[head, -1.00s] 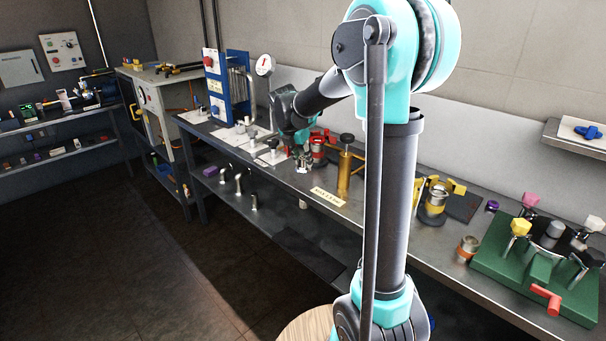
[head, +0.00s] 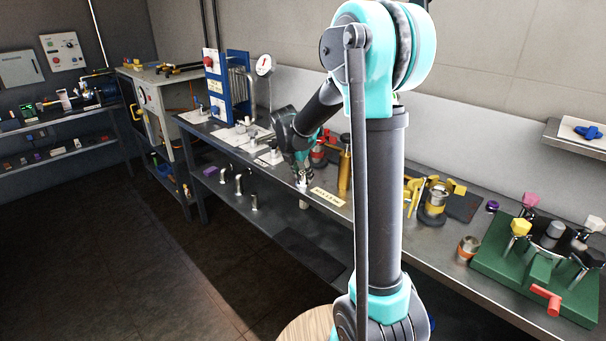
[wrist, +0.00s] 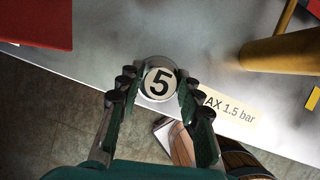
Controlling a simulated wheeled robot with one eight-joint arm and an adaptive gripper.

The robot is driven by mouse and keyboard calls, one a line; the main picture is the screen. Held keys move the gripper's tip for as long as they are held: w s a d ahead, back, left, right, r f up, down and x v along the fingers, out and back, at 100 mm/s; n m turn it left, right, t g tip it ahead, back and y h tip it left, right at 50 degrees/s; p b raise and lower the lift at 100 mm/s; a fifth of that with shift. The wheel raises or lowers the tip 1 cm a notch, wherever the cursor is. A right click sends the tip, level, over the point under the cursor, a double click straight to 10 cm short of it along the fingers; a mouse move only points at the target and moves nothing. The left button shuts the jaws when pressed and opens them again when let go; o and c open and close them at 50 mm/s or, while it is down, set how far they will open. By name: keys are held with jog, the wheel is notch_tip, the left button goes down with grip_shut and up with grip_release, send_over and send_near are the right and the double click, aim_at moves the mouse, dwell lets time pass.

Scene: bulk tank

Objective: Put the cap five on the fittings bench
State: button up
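The cap five (wrist: 159,84) is a small round cap with a white top and a black 5, seen from above in the wrist view. My gripper (wrist: 157,80) has one finger on each side of it, close against its sides, and appears shut on it. In the head view my gripper (head: 301,178) points down at the front edge of the long metal bench (head: 285,183), with the pale cap just visible under its fingertips. I cannot tell the small gap, if any, between cap and bench. I cannot tell which surface is the fittings bench.
A "MAX 1.5 bar" label (wrist: 230,107) lies right beside the gripper. A brass cylinder (head: 345,168) stands behind it. A green fixture (head: 540,265) with coloured knobs is at the right. Several metal fittings (head: 238,184) stand on the lower shelf. The floor in front is clear.

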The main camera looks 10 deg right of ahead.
jog(key=shift+o, duration=1)
jog(key=shift+r, duration=0.1)
jog(key=v, duration=1.2)
jog(key=s+d+f+m+y, duration=0.1)
jog(key=s+d+f+m, duration=0.2)
jog(key=s+f+m, duration=0.6)
jog(key=s+d+f+m+y, duration=0.2)
jog(key=s+f+m, duration=0.7)
jog(key=s+m, duration=0.9)
jog(key=shift+d+f+t, duration=0.3)
jog(key=shift+d+t, duration=0.1)
jog(key=shift+d, duration=0.8)
